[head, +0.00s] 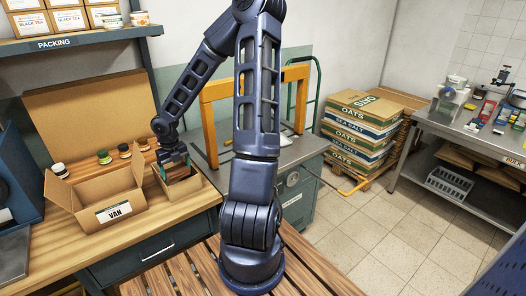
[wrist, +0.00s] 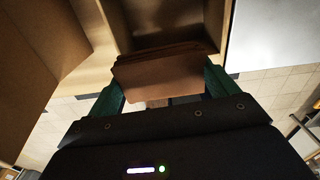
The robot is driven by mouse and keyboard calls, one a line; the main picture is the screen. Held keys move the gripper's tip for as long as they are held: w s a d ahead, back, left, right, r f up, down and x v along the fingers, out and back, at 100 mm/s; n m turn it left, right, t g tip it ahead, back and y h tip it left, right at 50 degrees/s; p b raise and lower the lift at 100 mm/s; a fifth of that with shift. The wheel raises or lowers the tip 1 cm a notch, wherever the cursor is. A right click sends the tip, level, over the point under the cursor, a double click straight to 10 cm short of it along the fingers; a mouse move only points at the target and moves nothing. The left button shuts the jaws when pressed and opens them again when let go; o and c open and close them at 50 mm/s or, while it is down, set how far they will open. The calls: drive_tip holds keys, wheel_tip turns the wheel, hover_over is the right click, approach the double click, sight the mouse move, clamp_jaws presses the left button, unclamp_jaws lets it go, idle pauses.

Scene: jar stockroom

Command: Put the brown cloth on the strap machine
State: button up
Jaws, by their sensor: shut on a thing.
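My gripper (head: 174,158) is at the bench, low over a small open cardboard box (head: 182,191). In the wrist view, the green fingers of my gripper (wrist: 163,84) are shut on a folded brown cloth (wrist: 160,72), one finger at each side. The cloth shows several stacked layers. Whether it still touches the small box I cannot tell. The strap machine (head: 300,153), a grey cabinet with a flat top and an orange arch (head: 209,128), stands just right of the bench. My arm hides part of it.
An open carton marked VAN (head: 111,214) stands left of the small box, with several jars (head: 104,157) behind it. A PACKING shelf (head: 60,44) hangs above.

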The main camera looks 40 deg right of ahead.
drive_tip(key=s+d+r+m, duration=0.2)
drive_tip(key=s+d, duration=0.1)
drive_tip(key=d, duration=0.6)
drive_tip(key=s+d+r+m, duration=0.15)
drive_tip(key=s+d, duration=0.25)
drive_tip(key=d, duration=0.5)
drive_tip(key=s+d+r+m, duration=0.2)
drive_tip(key=s+d+r, duration=0.1)
drive_tip(key=d, duration=0.7)
drive_tip(key=w+d+f+n, duration=0.2)
drive_tip(key=f, duration=0.2)
drive_tip(key=w+d+f+n, duration=0.2)
drive_tip(key=w+f+n, duration=0.1)
drive_tip(key=f, duration=0.1)
drive_tip(key=w+d+f+n, duration=0.2)
drive_tip(key=w+f+n, duration=0.1)
drive_tip(key=f, duration=0.2)
drive_tip(key=shift+w+d+n, duration=0.1)
drive_tip(key=shift+n, duration=0.15)
drive_tip(key=shift+w+f+n, duration=0.3)
drive_tip(key=shift+w+f, duration=0.05)
drive_tip(key=shift+w, duration=0.15)
drive_tip(key=shift+w+f, duration=0.15)
drive_tip(key=shift+w, duration=0.35)
hover_over(230, 152)
drive_tip(key=shift+s, duration=0.15)
drive_tip(key=shift+w+f, duration=0.1)
drive_tip(key=shift+w, duration=0.15)
drive_tip(key=shift+f, duration=1.65)
